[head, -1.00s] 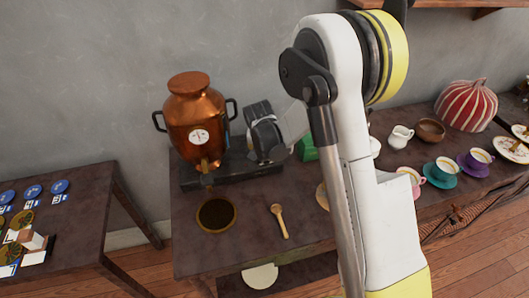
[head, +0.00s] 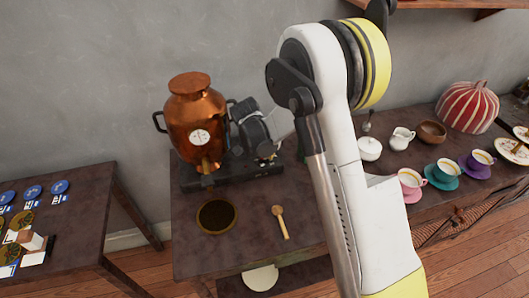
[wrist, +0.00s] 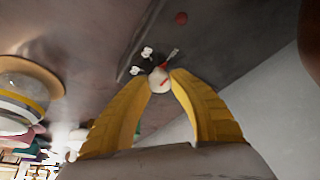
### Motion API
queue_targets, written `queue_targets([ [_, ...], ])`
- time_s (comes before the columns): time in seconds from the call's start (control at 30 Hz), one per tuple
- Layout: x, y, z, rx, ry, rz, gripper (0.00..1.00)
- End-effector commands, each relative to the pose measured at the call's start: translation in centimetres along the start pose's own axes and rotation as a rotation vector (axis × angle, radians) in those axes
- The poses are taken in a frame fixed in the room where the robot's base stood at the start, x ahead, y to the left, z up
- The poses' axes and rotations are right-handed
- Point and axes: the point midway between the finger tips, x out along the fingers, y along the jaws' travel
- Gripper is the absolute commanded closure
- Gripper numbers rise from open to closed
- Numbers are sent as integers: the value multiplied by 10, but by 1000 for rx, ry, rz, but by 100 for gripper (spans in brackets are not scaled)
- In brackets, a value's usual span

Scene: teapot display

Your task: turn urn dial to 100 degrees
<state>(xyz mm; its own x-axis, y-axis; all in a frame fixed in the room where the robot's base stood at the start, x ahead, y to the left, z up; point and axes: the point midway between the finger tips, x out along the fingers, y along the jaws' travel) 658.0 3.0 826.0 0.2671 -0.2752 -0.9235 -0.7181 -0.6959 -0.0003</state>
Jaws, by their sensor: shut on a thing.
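The copper urn (head: 197,125) stands upright on a dark base (head: 228,176) at the left of the table. A round white gauge (head: 200,137) faces out from its body. My gripper (wrist: 161,77) is low at the urn's right, over the right end of the base. In the wrist view its yellow fingertips are closed on a small pale round dial (wrist: 160,83) with a red mark. I cannot read the dial's angle.
A dark round dish (head: 216,215) and a wooden spoon (head: 280,221) lie in front of the urn. A white lidded pot (head: 370,148), cups on saucers and a striped red pot (head: 467,106) stand to the right. My arm covers the table's middle.

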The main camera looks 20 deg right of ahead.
Motion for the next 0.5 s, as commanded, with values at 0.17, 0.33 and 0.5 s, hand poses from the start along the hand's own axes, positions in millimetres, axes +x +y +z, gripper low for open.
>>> queue_targets([
  [0.17, 1, 0, 0, 1, 0, 0, 100],
  [0.33, 1, 0, 0, 0, 0, 0, 47],
  [0.5, 0, 0, 0, 0, 0, 0, 47],
])
